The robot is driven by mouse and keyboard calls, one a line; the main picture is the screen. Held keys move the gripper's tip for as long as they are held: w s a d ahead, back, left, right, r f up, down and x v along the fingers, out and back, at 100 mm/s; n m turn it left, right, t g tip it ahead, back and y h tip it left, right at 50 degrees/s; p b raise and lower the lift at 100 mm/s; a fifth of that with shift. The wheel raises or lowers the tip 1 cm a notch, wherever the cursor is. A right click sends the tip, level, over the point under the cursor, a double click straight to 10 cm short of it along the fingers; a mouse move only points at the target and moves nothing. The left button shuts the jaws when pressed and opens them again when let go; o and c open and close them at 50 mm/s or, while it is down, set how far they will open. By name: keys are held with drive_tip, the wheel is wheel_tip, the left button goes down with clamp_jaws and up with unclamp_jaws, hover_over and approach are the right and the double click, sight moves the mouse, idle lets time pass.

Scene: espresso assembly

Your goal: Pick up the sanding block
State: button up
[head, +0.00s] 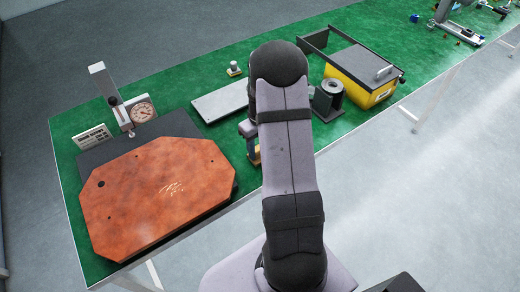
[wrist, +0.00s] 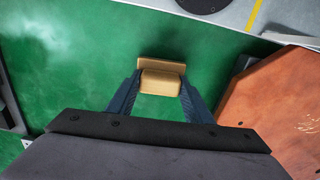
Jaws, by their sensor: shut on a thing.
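The sanding block (wrist: 160,82) is a tan block with a wider slab along its far side in the wrist view. My gripper (wrist: 160,88) is shut on it, with one dark finger on each side. In the head view my arm hides most of the gripper. A small tan part shows at the arm's left edge, near the front of the green table. I cannot tell whether the block touches the table.
An orange-brown eight-sided board (head: 155,190) lies left on the green table (head: 180,70), near a dial gauge (head: 142,112). A dark cylinder (head: 328,98) and yellow box (head: 362,85) stand right. The front edge is close.

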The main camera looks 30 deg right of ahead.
wheel_tip(320, 180, up, 10)
drive_tip(key=shift+f+b, duration=0.2)
drive_tip(key=shift+b, duration=0.7)
